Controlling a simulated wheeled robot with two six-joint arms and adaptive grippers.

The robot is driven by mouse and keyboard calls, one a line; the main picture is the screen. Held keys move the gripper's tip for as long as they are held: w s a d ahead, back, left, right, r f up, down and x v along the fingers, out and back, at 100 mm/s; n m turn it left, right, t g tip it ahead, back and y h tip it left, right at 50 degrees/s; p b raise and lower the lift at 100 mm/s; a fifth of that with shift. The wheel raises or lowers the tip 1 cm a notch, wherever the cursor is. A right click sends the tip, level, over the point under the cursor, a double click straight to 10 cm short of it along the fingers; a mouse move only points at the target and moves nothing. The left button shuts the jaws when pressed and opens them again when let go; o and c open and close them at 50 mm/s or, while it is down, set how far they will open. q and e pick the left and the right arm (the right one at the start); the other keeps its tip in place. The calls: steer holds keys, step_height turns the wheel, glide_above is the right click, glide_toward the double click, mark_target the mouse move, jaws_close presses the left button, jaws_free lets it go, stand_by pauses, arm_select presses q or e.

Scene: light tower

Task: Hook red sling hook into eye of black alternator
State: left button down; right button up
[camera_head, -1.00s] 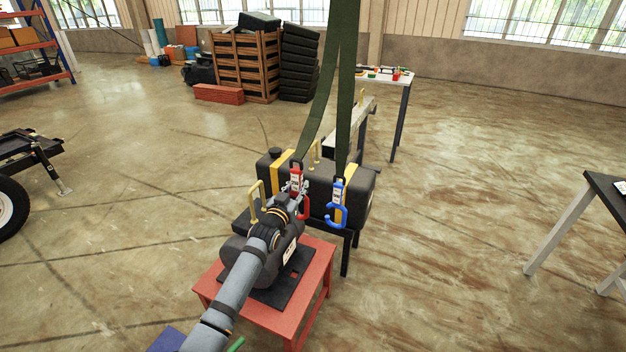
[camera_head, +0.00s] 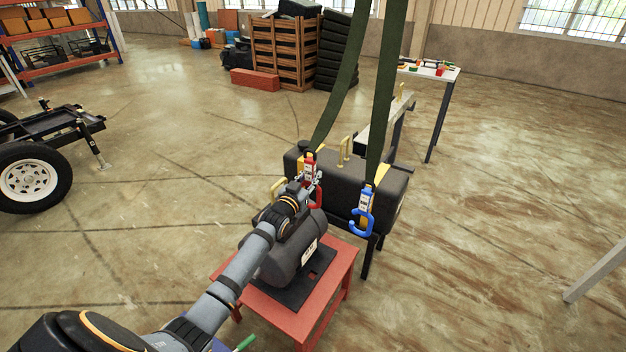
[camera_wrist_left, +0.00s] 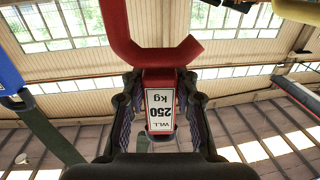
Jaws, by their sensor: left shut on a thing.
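The red sling hook (camera_head: 309,163) hangs on a green strap. My left gripper (camera_head: 310,182) is shut on its body; the left wrist view shows the fingers (camera_wrist_left: 160,105) on both sides of the "250 kg" label and the red hook curve (camera_wrist_left: 130,40) beyond. The black alternator (camera_head: 283,262) lies on a red stand, below my gripper and partly behind my arm. A yellow loop (camera_head: 278,187) shows left of the gripper, partly hidden; I cannot tell whether it is the alternator's eye. The hook tip appears free in the wrist view. My right gripper is not in view.
A blue hook (camera_head: 361,218) hangs on a second green strap (camera_head: 385,110) to the right, in front of a black tank (camera_head: 340,180) with yellow bands. The red stand (camera_head: 341,275) holds the alternator. A wheeled trailer (camera_head: 60,135) stands left.

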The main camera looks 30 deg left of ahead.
arm_select(q)
steer(key=shift+a+r+b, duration=0.1)
steer(key=shift+a+b, duration=0.3)
steer(key=shift+a, duration=0.15)
steer(key=a+b, duration=1)
steer(key=b, duration=0.1)
steer(key=shift+s+a, duration=0.25)
steer(key=shift+s, duration=0.05)
steer(key=shift+r, duration=0.1)
stand_by(0.4)
steer(key=shift+f, duration=0.2)
steer(key=shift+f+b, duration=0.65)
